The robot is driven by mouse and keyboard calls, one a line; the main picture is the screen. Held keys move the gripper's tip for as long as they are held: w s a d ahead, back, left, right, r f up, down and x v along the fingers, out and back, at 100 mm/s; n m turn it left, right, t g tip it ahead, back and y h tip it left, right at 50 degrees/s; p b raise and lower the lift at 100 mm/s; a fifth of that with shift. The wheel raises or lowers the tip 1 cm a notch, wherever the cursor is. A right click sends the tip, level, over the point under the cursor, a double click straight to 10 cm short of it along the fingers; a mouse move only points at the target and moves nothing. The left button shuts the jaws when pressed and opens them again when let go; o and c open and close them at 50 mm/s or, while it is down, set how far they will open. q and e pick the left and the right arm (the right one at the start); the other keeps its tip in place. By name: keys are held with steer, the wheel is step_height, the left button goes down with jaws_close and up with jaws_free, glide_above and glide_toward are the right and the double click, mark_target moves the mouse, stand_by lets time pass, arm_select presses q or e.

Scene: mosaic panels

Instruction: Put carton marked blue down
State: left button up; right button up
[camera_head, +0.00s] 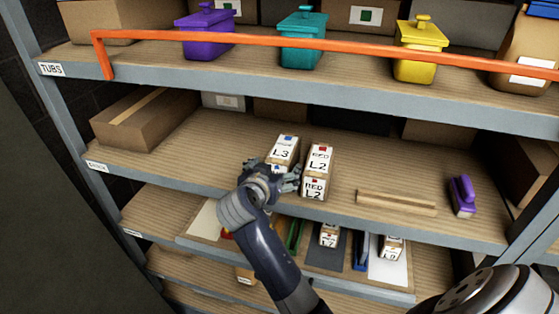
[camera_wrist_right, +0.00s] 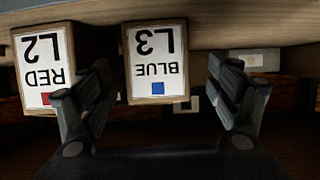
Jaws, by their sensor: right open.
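The carton marked blue (camera_head: 284,146), with a white label reading L3 and a blue square, stands on the middle shelf. In the right wrist view this carton (camera_wrist_right: 157,85) appears upside down, between the spread fingers. My right gripper (camera_head: 272,171) is open in front of it and hides its lower front in the head view. The fingers (camera_wrist_right: 160,82) stand apart from the carton's sides, with a gap at the right. The carton marked red, L2 (camera_head: 317,186), stands close to its right; it also shows in the wrist view (camera_wrist_right: 42,75). My left gripper is not in view.
A wooden strip (camera_head: 396,202) and a purple object (camera_head: 462,196) lie further right on the middle shelf (camera_head: 345,220). A cardboard box (camera_head: 140,125) is at its left. An orange bar (camera_head: 350,46) crosses the upper shelf before coloured tubs. More cartons stand below.

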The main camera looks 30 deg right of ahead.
steer(key=p+v, duration=0.1)
steer(key=v, duration=0.5)
stand_by(0.3)
